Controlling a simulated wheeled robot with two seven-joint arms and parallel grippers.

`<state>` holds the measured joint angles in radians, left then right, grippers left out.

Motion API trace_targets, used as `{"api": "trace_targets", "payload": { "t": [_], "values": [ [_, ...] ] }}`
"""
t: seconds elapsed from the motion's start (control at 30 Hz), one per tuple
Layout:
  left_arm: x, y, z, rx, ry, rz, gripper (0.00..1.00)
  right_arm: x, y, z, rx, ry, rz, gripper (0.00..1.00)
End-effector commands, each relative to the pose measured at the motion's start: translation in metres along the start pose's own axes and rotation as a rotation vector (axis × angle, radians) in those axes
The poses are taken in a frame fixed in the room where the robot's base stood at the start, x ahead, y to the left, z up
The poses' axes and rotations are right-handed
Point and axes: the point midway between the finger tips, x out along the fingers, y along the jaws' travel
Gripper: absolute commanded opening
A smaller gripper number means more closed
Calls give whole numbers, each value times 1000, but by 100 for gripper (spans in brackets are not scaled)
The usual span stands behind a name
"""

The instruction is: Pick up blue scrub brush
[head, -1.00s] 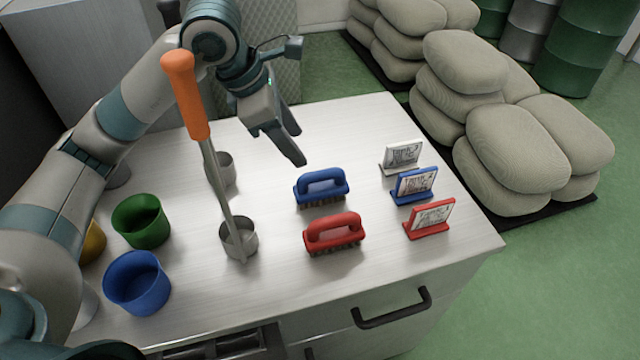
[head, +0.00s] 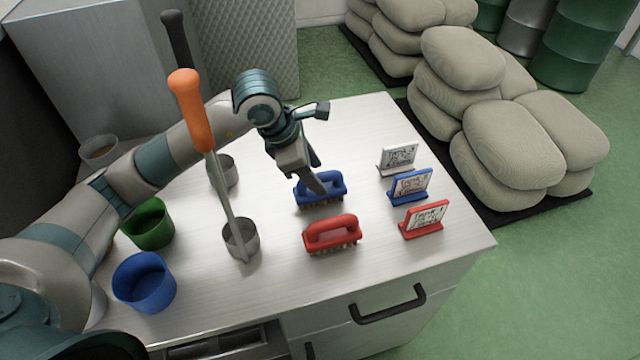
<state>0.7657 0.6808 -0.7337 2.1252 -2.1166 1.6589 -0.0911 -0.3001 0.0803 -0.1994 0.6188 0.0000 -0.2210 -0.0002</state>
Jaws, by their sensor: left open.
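The blue scrub brush (head: 331,191) lies bristles down on the metal table, behind the red brush. My left gripper (head: 318,183) is open, pointing down right at the blue brush. Its fingers overlap the left part of the blue handle in the picture. I cannot tell whether they touch it or are around it. My right gripper is not in view.
A red brush (head: 331,233) stands just in front. White (head: 398,157), blue (head: 410,186) and red (head: 424,218) sign holders stand to the right. Metal cups (head: 241,238) hold upright tools, one with an orange handle (head: 190,110). Green (head: 147,224) and blue (head: 144,282) cups stand left.

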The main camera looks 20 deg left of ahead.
Motion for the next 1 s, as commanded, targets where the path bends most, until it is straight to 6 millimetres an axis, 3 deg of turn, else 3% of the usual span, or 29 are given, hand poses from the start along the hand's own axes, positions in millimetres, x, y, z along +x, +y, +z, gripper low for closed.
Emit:
{"api": "trace_targets", "payload": {
  "t": [0.2,0.63,1.0],
  "values": [
    [13,0,0,1,0,0,49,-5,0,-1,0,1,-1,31],
    [17,0,1,-1,1,0,49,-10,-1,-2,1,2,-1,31],
    [56,-4,3,-1,1,-3,49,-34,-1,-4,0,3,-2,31]
  ]
}}
